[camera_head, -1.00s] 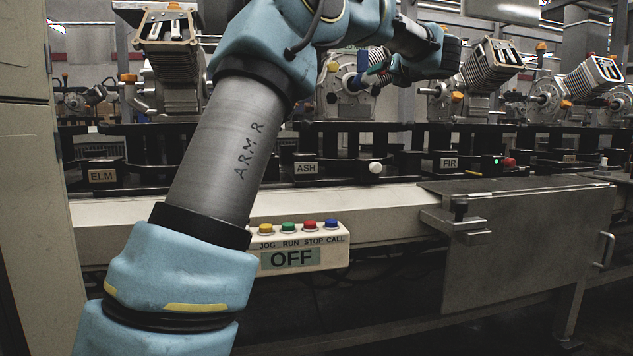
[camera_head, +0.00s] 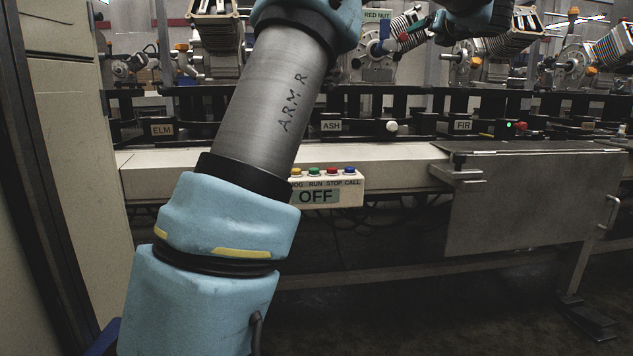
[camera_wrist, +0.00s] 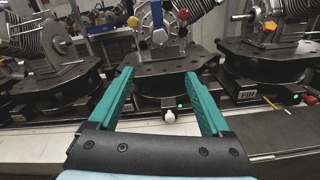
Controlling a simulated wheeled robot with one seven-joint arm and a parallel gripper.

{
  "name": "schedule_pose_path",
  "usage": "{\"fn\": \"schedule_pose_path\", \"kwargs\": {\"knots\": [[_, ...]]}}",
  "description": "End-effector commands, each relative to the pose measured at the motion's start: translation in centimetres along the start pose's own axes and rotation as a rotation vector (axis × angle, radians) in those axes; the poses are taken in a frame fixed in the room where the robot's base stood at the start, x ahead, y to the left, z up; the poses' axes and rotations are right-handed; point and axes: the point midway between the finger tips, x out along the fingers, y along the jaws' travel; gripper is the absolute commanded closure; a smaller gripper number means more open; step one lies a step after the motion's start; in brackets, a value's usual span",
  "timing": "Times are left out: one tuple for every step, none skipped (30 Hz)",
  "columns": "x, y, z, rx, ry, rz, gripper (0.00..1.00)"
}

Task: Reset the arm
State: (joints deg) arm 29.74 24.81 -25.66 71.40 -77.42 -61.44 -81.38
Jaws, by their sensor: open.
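My arm (camera_head: 265,110) rises from the lower left of the head view and bends right at the top edge. My gripper (camera_wrist: 159,73) shows best in the wrist view, where its two teal fingers stand wide apart with nothing between them touching. Beyond the fingers is a dark fixture plate (camera_wrist: 160,66) with a white knob (camera_wrist: 169,116) at its front. In the head view the gripper is at the top right of centre, partly cut off by the frame, in front of the machine units.
A conveyor carries fixtures labelled ELM (camera_head: 162,129), ASH (camera_head: 331,125) and FIR (camera_head: 463,125), with finned engines on them. A control box (camera_head: 335,192) reading OFF hangs on the front rail, beside my arm. A metal panel (camera_head: 530,205) stands at right. A cabinet (camera_head: 70,150) is close at left.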

Motion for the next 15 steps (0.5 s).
{"fn": "schedule_pose_path", "kwargs": {"knots": [[0.2, 0.1, -0.2, 0.03, -0.009, -0.006, 0.18], [0.3, 0.1, -0.2, 0.056, -0.019, -0.012, 0.18], [0.4, 0.1, -0.3, 0.089, -0.029, -0.021, 0.18], [0.5, 0.1, -0.4, 0.116, -0.038, -0.028, 0.18], [0.6, 0.1, -0.5, 0.141, -0.046, -0.034, 0.18], [0.7, 0.1, -0.8, 0.178, -0.056, -0.044, 0.18], [0.9, 0.1, -0.9, 0.208, -0.065, -0.05, 0.18], [1.0, 0.1, -1.1, 0.238, -0.072, -0.058, 0.18], [1.1, 0.1, -1.3, 0.283, -0.085, -0.068, 0.18], [1.2, 0.1, -1.6, 0.318, -0.094, -0.078, 0.18], [1.3, 0.1, -1.8, 0.356, -0.104, -0.087, 0.18], [1.4, 0.1, -2.3, 0.413, -0.116, -0.102, 0.18], [1.6, 0.1, -2.8, 0.46, -0.126, -0.114, 0.18], [1.7, 0.2, -3.2, 0.509, -0.137, -0.126, 0.18], [1.8, 0.1, -3.9, 0.582, -0.151, -0.147, 0.18]]}}
